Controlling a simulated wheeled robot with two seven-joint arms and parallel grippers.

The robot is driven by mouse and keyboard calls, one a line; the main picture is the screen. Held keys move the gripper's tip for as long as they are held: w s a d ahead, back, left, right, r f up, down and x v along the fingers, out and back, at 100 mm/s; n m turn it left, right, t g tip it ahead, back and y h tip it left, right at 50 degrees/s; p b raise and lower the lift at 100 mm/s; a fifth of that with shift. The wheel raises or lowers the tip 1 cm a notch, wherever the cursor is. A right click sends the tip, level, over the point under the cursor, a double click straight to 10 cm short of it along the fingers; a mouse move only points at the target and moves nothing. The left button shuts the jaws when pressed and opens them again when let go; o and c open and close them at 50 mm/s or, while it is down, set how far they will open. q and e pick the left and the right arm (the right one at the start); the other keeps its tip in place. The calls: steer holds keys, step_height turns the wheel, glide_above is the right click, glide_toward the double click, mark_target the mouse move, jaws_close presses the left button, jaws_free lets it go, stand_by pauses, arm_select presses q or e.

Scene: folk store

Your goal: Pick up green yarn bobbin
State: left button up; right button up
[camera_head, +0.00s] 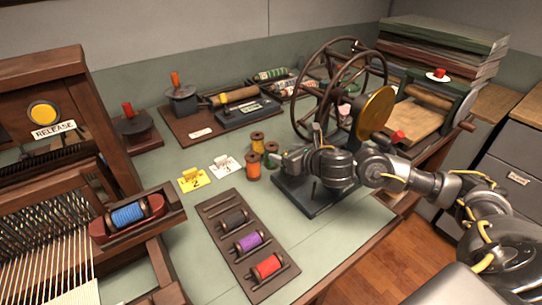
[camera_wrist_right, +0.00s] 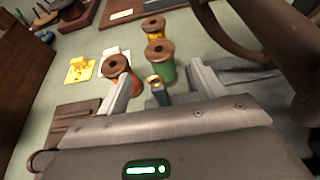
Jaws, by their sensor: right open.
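The green yarn bobbin (camera_wrist_right: 162,68) stands upright with a brown wooden top. An orange bobbin (camera_wrist_right: 118,72) stands by the left finger. A yellow bobbin (camera_wrist_right: 153,27) stands behind the green one. My left gripper is not in view.
A spinning wheel (camera_head: 345,85) on a dark base stands behind and right of my right gripper. A wooden rack (camera_head: 222,205) with black, purple and red spools lies in front. Yellow and white number cards (camera_head: 194,179) lie left of the bobbins. A loom (camera_head: 50,190) fills the left.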

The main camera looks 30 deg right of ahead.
mark_target(275, 149)
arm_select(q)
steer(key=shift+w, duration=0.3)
arm_select(e)
steer(key=shift+w, duration=0.1)
steer(key=shift+w+a, duration=0.1)
steer(key=shift+w, duration=0.2)
steer(key=p+x, duration=0.1)
steer(key=x, duration=0.2)
steer(key=shift+w+f, duration=0.1)
steer(key=shift+w, duration=0.3)
steer(key=shift+w+f, duration=0.2)
steer(key=shift+w, duration=0.1)
steer(key=c, duration=1.1)
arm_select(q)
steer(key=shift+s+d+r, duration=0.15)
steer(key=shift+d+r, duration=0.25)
arm_select(e)
steer(key=shift+o, duration=0.2)
steer(key=shift+r, duration=0.1)
